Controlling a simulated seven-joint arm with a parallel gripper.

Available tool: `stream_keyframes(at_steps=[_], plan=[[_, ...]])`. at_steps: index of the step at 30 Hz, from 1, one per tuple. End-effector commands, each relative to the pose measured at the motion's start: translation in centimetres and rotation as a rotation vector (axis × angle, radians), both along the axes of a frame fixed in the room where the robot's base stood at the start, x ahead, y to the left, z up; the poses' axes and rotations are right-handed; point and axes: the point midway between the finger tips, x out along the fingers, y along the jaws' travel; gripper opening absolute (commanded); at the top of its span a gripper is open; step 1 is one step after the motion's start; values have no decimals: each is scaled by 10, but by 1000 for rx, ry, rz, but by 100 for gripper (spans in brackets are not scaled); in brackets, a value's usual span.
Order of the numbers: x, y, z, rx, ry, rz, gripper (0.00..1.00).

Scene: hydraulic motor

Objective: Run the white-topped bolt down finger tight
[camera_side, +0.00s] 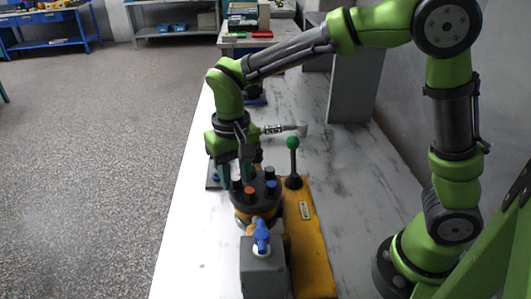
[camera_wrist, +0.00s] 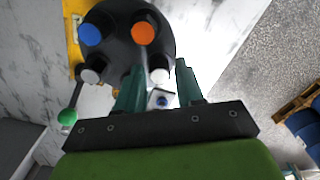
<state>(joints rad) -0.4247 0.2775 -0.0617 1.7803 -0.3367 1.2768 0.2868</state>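My gripper (camera_wrist: 160,66) is open, its two green fingers apart. In the wrist view a white-topped bolt (camera_wrist: 160,76) shows between the fingertips, with a gap on each side. It stands at the edge of the dark round motor head (camera_wrist: 117,50). I cannot tell how deep it sits or how far below the fingertips it is. In the side view my gripper (camera_side: 236,168) points down at the far side of the motor head (camera_side: 256,207), and the fingers partly hide that side.
The head also carries an orange-topped bolt (camera_wrist: 143,32), a blue-topped bolt (camera_wrist: 90,34) and a greyish-topped bolt (camera_wrist: 91,74). A green-knobbed lever (camera_side: 292,144) stands on the yellow base (camera_side: 307,240) to the right. A grey block (camera_side: 263,272) with a blue fitting is in front.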

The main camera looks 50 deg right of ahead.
Motion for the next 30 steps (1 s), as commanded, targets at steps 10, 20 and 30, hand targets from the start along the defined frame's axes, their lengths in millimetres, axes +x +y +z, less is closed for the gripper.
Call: stream_keyframes(at_steps=[10, 20, 30], plan=[[0, 0, -7, 0, 0, 0, 37], [0, 0, -3, 0, 0, 0, 37], [0, 0, -2, 0, 0, 0, 25]])
